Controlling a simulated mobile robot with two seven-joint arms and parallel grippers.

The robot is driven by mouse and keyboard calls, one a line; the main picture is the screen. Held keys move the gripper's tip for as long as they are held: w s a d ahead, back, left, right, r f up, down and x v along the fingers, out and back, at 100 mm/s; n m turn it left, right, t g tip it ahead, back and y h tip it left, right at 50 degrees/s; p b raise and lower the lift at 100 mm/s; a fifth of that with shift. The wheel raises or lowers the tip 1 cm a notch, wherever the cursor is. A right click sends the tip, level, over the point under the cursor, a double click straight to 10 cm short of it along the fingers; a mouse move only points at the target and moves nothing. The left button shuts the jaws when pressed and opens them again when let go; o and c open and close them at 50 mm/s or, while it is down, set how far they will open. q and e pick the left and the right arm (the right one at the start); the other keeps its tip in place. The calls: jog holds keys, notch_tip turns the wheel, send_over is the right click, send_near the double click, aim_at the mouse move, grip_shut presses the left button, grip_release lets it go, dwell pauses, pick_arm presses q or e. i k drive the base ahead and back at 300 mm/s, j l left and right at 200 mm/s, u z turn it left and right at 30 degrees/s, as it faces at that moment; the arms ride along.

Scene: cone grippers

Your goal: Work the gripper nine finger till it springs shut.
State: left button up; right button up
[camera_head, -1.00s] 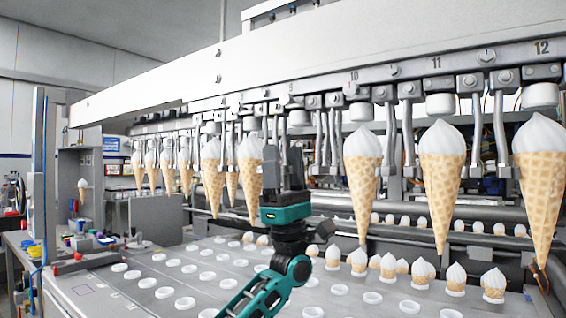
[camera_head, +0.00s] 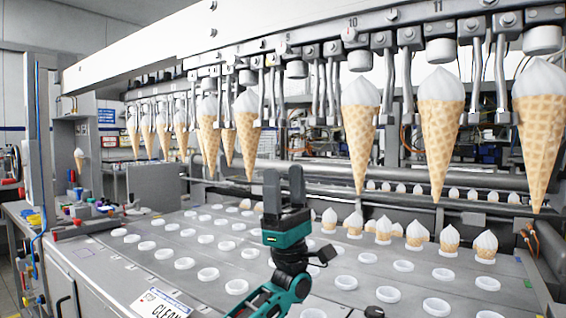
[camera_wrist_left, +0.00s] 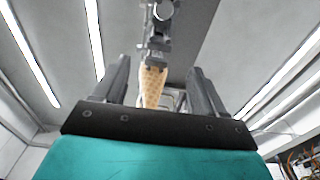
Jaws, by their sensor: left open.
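Gripper nine (camera_head: 297,68) hangs from the overhead rail under a small, faint "9", left of the "10" plate. I see no cone in it; its grey fingers (camera_head: 322,95) hang on either side of the gap. Whether they are spread or shut is hard to tell. My left gripper (camera_head: 283,178) is open and empty, pointing up below this gap, apart from the fingers in the picture. In the left wrist view, my two fingers (camera_wrist_left: 160,75) stand on either side of a grey mechanism (camera_wrist_left: 158,35) and a waffle cone (camera_wrist_left: 152,85) beyond. My right gripper is out of view.
Cream-topped cones hang on both sides, the nearest being the cone at ten (camera_head: 360,130) and one to the left (camera_head: 247,130). Below is a grey deck (camera_head: 130,270) with white rings and several small cones (camera_head: 383,229). A horizontal roller (camera_head: 420,205) runs behind.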

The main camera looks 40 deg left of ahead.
aim_at(274, 61)
jog(key=k, duration=1)
